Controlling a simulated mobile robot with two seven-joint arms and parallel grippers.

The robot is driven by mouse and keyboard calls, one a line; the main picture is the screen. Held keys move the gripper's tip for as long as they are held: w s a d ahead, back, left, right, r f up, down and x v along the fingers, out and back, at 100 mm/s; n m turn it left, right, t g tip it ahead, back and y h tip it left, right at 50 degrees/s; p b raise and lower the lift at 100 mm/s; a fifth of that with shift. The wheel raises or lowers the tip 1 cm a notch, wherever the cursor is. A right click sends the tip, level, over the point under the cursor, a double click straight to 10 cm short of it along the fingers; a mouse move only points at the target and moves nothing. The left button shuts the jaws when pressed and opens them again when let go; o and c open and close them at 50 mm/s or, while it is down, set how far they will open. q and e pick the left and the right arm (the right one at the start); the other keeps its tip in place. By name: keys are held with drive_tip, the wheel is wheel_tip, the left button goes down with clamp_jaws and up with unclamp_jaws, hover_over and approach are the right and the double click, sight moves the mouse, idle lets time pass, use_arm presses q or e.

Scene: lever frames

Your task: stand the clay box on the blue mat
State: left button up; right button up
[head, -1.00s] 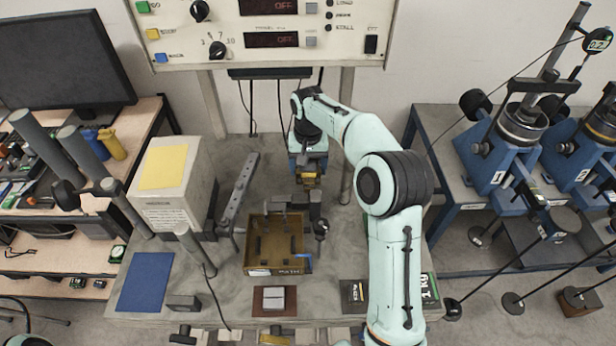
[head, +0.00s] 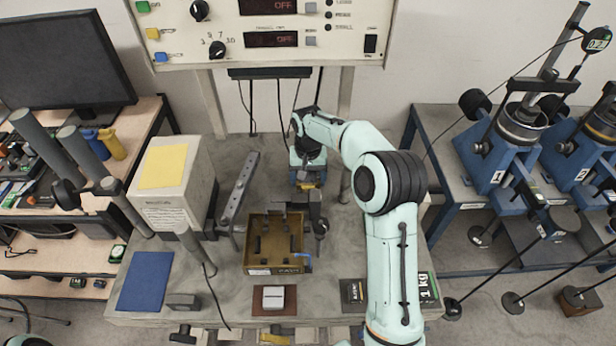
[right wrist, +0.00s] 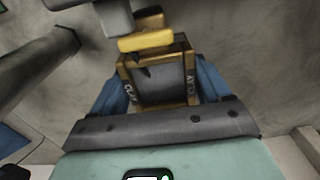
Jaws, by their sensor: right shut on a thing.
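The clay box (right wrist: 160,77), a small gold-framed box with CLAY on its sides and a grey middle, sits between the blue fingers of my right gripper (right wrist: 158,90). In the head view my right gripper (head: 307,180) is at the back middle of the bench, shut on the clay box, which is small and partly hidden there. The blue mat (head: 145,282) lies flat and bare at the bench's front left, well away from the gripper. A yellow block shows close beyond the box in the right wrist view. My left gripper is not in view.
An open brown tray (head: 273,243) stands in front of the gripper. A slotted grey bar (head: 238,195) and a pale block with a yellow top (head: 168,185) stand between gripper and mat. A small grey block (head: 183,301) lies beside the mat.

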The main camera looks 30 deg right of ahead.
drive_tip(key=shift+s+f, duration=0.15)
drive_tip(key=shift+f, duration=0.35)
drive_tip(key=shift+c, duration=0.6)
drive_tip(key=o, duration=1.2)
drive_tip(key=shift+s+a+f, duration=0.1)
drive_tip(key=shift+o, duration=0.9)
wheel_tip(320, 180, up, 13)
drive_tip(key=t+h+b, duration=0.2)
drive_tip(key=b, duration=0.1)
hover_over(308, 184)
wheel_tip(308, 184, down, 5)
drive_tip(key=shift+a+r, duration=0.1)
drive_tip(key=shift+r, duration=0.05)
drive_tip(key=shift+f+t, duration=0.3)
drive_tip(key=shift+f, duration=0.15)
drive_tip(key=x, duration=0.4)
drive_tip(key=shift+w+d+f, duration=0.15)
drive_tip(key=shift+w+d, duration=0.05)
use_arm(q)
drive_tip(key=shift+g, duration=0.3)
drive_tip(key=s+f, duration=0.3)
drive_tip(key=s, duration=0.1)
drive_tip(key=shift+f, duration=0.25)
use_arm(e)
drive_tip(key=shift+w+f, duration=0.1)
drive_tip(key=shift+f, duration=0.35)
